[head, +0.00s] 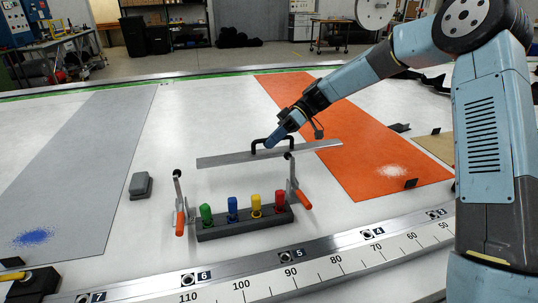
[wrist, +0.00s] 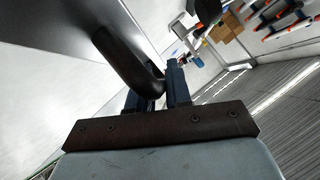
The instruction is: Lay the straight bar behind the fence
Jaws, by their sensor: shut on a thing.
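The straight bar (head: 225,159) is a long flat silver strip with a black arched handle (head: 256,146). It lies crosswise over the white table, its right end over the orange strip. I cannot tell whether it touches the table. My gripper (head: 271,143) is shut on the handle, at the bar's middle. In the wrist view, the fingers (wrist: 165,85) close on the dark handle (wrist: 128,65), and the bar's grey face (wrist: 75,22) fills the upper left. A long metal rail with numbered marks (head: 325,243), which may be the fence, runs along the near edge, apart from the bar.
A black block with coloured pegs (head: 245,228) stands nearer than the bar, between two upright orange-handled clamps (head: 180,205) (head: 296,185). A small grey block (head: 141,186) sits left. A grey strip (head: 75,150) and an orange strip (head: 350,140) cover parts of the table.

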